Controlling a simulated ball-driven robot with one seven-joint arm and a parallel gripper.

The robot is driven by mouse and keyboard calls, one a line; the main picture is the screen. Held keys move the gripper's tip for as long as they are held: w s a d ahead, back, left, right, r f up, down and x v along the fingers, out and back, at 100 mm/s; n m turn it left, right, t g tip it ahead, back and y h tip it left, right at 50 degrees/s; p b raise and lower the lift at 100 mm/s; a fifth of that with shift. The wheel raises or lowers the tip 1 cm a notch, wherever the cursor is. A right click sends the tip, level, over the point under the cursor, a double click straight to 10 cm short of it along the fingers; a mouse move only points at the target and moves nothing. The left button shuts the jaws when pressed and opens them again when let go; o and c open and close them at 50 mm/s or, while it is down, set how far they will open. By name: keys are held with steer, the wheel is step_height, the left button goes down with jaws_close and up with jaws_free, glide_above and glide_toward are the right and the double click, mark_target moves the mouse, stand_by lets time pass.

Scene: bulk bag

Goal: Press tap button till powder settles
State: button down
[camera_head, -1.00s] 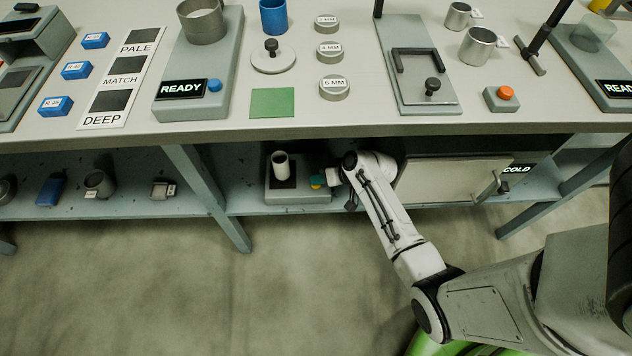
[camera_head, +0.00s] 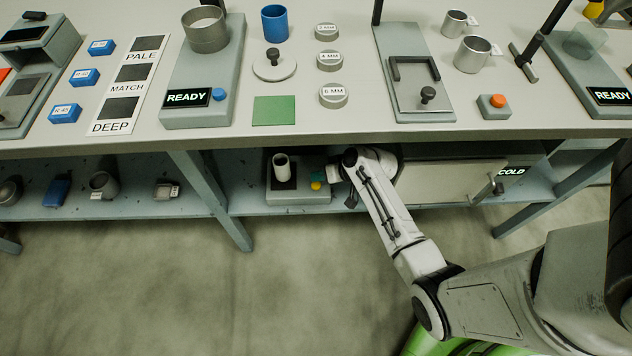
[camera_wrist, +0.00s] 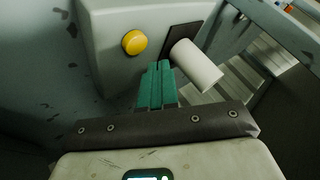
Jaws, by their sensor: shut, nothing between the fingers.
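A grey tap unit (camera_head: 297,196) stands on the lower shelf, with a yellow button (camera_wrist: 134,42) on its face and a white cylinder (camera_wrist: 197,66) on a dark pad. The button also shows small in the head view (camera_head: 316,186). My gripper (camera_wrist: 158,66) is shut and empty, its teal fingers together. In the wrist view the fingertips lie below and right of the button and just left of the cylinder. They look apart from the button, though depth is hard to judge. The powder is not visible.
A pale cabinet (camera_head: 440,182) with a handle, marked COLD, stands to the right on the shelf (camera_head: 245,203). The bench top (camera_head: 350,128) overhangs from above. A bench leg (camera_head: 213,198) stands left of the unit. The floor in front is open.

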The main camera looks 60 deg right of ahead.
mark_target(320, 185)
steer(key=shift+r+p, duration=1.45)
steer(key=shift+r, duration=0.55)
steer(key=shift+f, duration=0.1)
steer(key=shift+s, duration=0.1)
